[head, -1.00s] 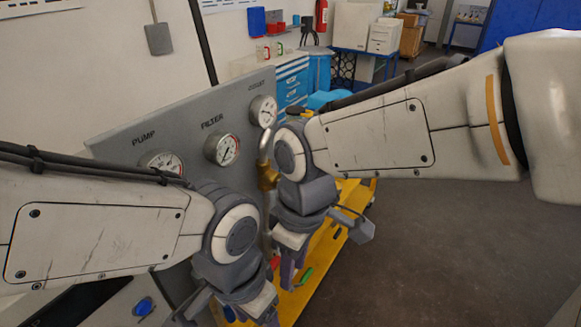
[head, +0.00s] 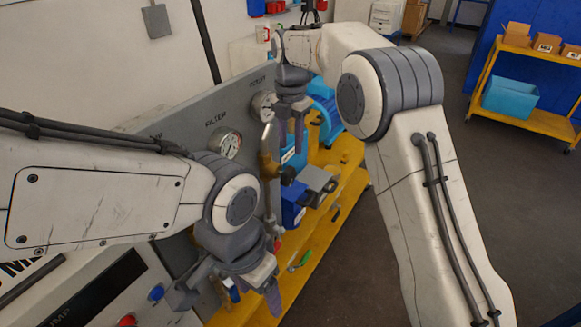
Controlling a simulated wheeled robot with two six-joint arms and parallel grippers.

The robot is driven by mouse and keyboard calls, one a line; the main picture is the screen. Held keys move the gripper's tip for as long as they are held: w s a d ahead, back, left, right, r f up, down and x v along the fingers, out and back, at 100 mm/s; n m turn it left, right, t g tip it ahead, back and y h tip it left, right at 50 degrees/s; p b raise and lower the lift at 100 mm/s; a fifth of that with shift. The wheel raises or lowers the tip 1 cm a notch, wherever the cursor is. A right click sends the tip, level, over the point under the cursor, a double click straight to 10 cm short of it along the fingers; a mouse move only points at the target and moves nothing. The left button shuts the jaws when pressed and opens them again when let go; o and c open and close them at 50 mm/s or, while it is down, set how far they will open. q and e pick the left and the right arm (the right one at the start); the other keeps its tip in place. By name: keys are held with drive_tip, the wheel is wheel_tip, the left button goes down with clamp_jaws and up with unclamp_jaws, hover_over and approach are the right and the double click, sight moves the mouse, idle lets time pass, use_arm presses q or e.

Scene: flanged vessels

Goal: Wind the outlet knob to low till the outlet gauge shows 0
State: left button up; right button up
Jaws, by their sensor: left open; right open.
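A grey panel (head: 190,130) carries a row of round dial gauges. My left gripper (head: 232,293) is open and low in front of the panel, apart from the gauges. A blue knob (head: 156,293) and a red knob (head: 128,320) sit at the lower left. I cannot tell which knob is the outlet knob.
The filter gauge (head: 227,144) is in clear view; the pump gauge is hidden behind my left arm. A brass fitting and pipe (head: 269,165) stand at the panel's right end. A yellow platform (head: 325,225) lies below. A yellow cart (head: 535,115) stands far right; floor between is clear.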

sight(291, 169)
wheel_tip(291, 169, down, 9)
drive_tip(key=shift+f+p, duration=0.15)
drive_tip(key=shift+p, duration=1.1)
drive_tip(key=shift+c, duration=0.3)
clamp_jaws()
